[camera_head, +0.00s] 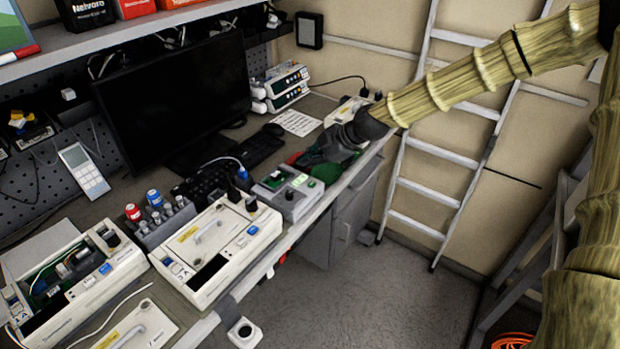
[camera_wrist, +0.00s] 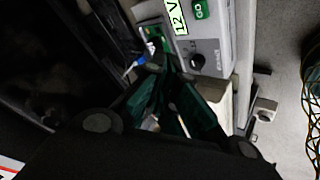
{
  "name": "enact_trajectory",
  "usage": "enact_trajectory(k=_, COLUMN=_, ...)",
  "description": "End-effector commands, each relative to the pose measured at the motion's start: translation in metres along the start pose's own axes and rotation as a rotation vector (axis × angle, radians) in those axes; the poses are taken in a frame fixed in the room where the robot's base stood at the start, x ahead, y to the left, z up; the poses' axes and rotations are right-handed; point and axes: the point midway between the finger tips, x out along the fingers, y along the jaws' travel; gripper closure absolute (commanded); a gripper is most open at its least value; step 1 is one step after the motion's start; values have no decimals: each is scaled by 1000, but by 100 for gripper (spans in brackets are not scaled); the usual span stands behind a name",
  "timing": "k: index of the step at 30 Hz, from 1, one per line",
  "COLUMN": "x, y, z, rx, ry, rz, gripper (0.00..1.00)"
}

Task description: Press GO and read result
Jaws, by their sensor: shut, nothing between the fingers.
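The grey tester box (camera_head: 290,196) sits near the bench's front edge in the head view. It fills the top of the wrist view (camera_wrist: 215,42), where its green GO button (camera_wrist: 200,9), a pale label reading 12 V (camera_wrist: 180,16) and a dark knob (camera_wrist: 197,61) show. My gripper (camera_head: 318,169) is just behind and right of the box in the head view. In the wrist view its green fingers (camera_wrist: 168,75) are shut and empty, beside the knob and apart from GO. No result can be read.
A white infusion pump (camera_head: 215,252) stands left of the tester, with an opened pump (camera_head: 75,280) further left. A keyboard (camera_head: 215,180) and a black monitor (camera_head: 180,95) lie behind. A ladder (camera_head: 440,155) leans at the wall.

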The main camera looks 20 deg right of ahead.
Motion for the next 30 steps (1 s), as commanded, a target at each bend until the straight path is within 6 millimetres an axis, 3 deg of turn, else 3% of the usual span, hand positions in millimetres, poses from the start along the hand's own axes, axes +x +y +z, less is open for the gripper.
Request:
enact_trajectory(k=3, x=-11, y=14, z=-2, rx=-45, ry=10, rz=15, gripper=100)
enact_trajectory(k=8, x=-15, y=19, z=-3, rx=-65, ry=13, rz=20, gripper=100)
enact_trajectory(k=20, x=-12, y=17, z=-2, rx=-62, ry=13, rz=19, gripper=100)
enact_trajectory(k=30, x=6, y=5, z=12, rx=-62, ry=13, rz=18, gripper=100)
